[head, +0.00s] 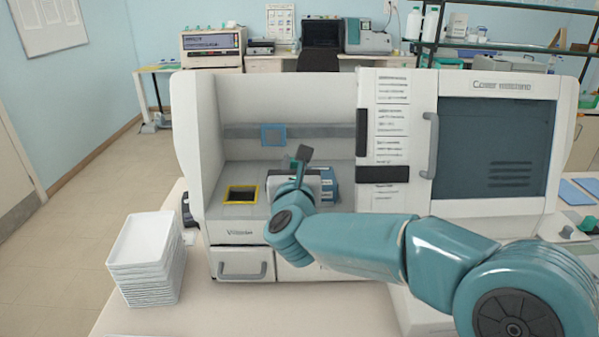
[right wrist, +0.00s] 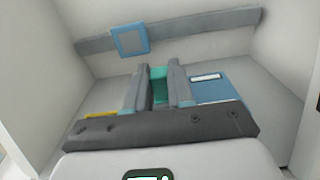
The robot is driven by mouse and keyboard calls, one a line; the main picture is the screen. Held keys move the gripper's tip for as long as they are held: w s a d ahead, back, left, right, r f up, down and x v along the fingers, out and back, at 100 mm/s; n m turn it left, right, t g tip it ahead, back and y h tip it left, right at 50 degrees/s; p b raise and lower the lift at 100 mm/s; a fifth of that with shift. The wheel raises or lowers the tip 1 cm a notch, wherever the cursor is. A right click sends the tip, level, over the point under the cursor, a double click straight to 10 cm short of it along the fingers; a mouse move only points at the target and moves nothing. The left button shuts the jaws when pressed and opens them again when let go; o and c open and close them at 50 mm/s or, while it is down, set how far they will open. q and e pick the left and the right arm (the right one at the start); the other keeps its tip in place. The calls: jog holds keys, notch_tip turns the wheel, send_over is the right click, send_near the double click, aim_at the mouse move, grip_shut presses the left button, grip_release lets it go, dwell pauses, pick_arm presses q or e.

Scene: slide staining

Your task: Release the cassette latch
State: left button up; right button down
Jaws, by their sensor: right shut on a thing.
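My right gripper (right wrist: 158,75) reaches into the open bay of the white machine. In the right wrist view its two grey fingers are shut on a teal-green piece (right wrist: 158,88), which looks like the cassette latch; the fingers hide most of it. A blue cassette (right wrist: 220,88) with a white label lies just right of the fingers. In the head view the blue cassette (head: 329,185) shows beside my right gripper, partly covered by it, and the fingertips are hidden behind my wrist. My left gripper is in neither view.
A yellow-framed dark opening (head: 240,195) lies left of my gripper. A blue square (head: 273,135) sits on the bay's back wall. A white side wall (head: 192,140) bounds the bay at left. A stack of white trays (head: 147,260) stands on the front left bench.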

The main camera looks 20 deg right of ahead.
jog(key=c, duration=1.1)
grip_release()
jog(key=shift+a+r, duration=0.15)
jog(key=shift+c, duration=0.2)
jog(key=shift+o, duration=0.9)
jog(key=shift+a, duration=0.15)
jog(key=shift+s, duration=0.25)
jog(key=b+v, duration=0.5)
jog(key=v, duration=1)
jog(key=shift+s, duration=0.35)
jog(key=shift+a, duration=0.15)
